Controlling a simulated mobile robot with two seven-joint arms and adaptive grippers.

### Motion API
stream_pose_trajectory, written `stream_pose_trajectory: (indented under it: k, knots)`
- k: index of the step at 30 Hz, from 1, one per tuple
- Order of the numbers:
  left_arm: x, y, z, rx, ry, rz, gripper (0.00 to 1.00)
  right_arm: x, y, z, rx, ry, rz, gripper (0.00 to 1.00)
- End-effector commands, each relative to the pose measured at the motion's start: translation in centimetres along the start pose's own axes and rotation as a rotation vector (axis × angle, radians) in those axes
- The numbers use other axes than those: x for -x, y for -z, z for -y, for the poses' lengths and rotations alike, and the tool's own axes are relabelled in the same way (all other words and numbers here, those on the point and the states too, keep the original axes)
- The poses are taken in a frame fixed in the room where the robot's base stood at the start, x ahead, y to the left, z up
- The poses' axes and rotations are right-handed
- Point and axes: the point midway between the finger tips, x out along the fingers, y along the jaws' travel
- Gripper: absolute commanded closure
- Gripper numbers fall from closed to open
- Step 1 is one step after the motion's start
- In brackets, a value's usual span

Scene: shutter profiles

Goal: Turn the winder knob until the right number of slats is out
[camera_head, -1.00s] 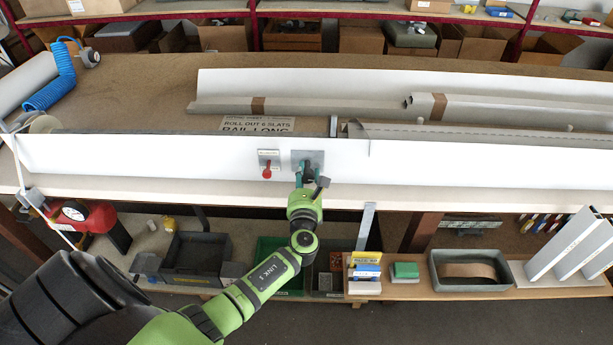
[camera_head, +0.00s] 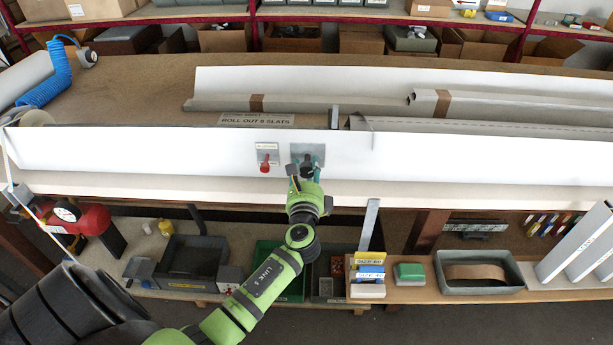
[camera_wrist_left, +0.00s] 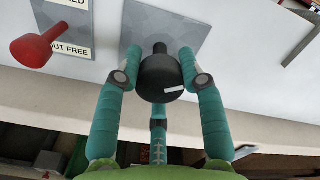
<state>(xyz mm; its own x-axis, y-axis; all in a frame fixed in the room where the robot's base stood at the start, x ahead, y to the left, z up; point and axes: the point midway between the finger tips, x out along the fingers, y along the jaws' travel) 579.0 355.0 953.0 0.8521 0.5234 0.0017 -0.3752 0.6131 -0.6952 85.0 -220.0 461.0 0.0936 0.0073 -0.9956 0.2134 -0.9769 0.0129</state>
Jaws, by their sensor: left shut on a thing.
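The winder knob (camera_wrist_left: 160,78) is black and round with a white mark, on a grey plate (camera_wrist_left: 188,30) fixed to the white front panel. In the head view my left gripper (camera_head: 306,172) reaches up to the panel and mostly covers the knob. The slats lie behind the white front panel; how many are out I cannot tell. A sign (camera_head: 256,120) reads "ROLL OUT 6 SLATS". My right gripper is not in view.
A red lever (camera_head: 265,163) on a labelled plate sits just left of the knob; it also shows in the wrist view (camera_wrist_left: 38,46). Grey profiles (camera_head: 480,105) lie behind the panel at right. Boxes and bins (camera_head: 190,262) stand on the shelf below.

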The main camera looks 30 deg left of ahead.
Motion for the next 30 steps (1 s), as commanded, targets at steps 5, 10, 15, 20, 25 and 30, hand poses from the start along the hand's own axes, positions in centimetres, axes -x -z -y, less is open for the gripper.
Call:
stream_pose_trajectory:
  k: [5,10,15,20,25,30]
  knots:
    - [0.1,0.5,-0.2,0.173,0.001,-0.005,0.93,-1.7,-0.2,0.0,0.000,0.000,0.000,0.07]
    - [0.1,0.5,-0.1,0.336,0.001,-0.005,0.94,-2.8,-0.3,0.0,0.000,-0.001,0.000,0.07]
    - [0.1,0.5,0.0,0.498,0.001,-0.005,0.94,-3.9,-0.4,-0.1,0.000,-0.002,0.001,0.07]
    - [0.1,0.4,0.0,0.645,0.000,-0.006,0.94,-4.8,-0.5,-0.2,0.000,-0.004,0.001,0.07]
    - [0.1,0.4,0.1,0.782,0.000,-0.006,0.94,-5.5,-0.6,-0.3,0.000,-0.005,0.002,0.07]
    - [0.1,0.2,0.2,0.889,0.001,-0.005,0.94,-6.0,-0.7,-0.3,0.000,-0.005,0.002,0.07]
